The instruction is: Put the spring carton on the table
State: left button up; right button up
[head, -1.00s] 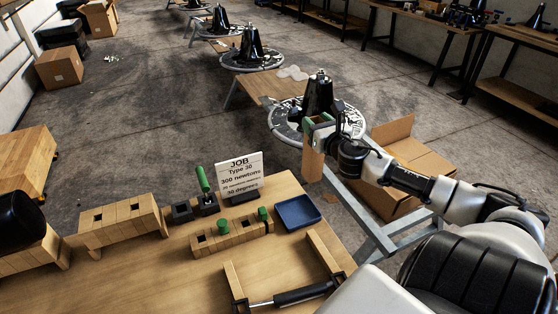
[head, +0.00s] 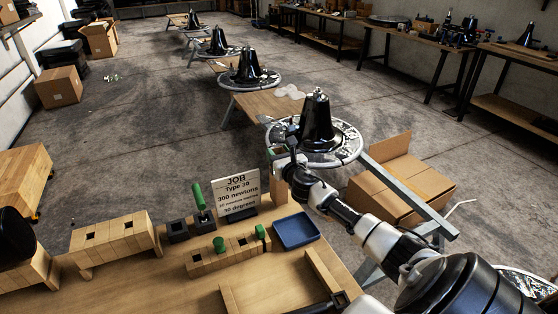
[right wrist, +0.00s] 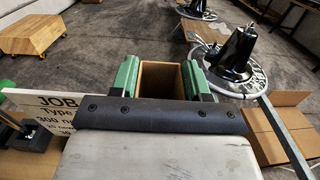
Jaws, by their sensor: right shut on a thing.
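The spring carton (head: 279,188) is a tall, narrow, tan box, upright beside the job sign at the table's far edge. In the right wrist view the carton (right wrist: 162,78) shows its open top between two green fingers. My right gripper (right wrist: 161,84) is shut on it; in the head view it is mostly hidden behind my own wrist. The wooden table (head: 190,284) fills the lower left. I cannot tell whether the carton's base touches the table. My left gripper is not in view.
The job sign (head: 236,191) stands close left of the carton. A blue tray (head: 296,230) lies in front of it, next to a wooden block rack (head: 228,256) with green-topped parts. A large cardboard box (head: 398,190) and black cone stand (head: 317,125) are beyond the table.

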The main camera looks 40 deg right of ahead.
jog(key=shift+f, duration=0.8)
jog(key=o, duration=1.2)
jog(key=shift+f, duration=0.1)
jog(key=shift+c, duration=0.2)
jog(key=v, duration=1.2)
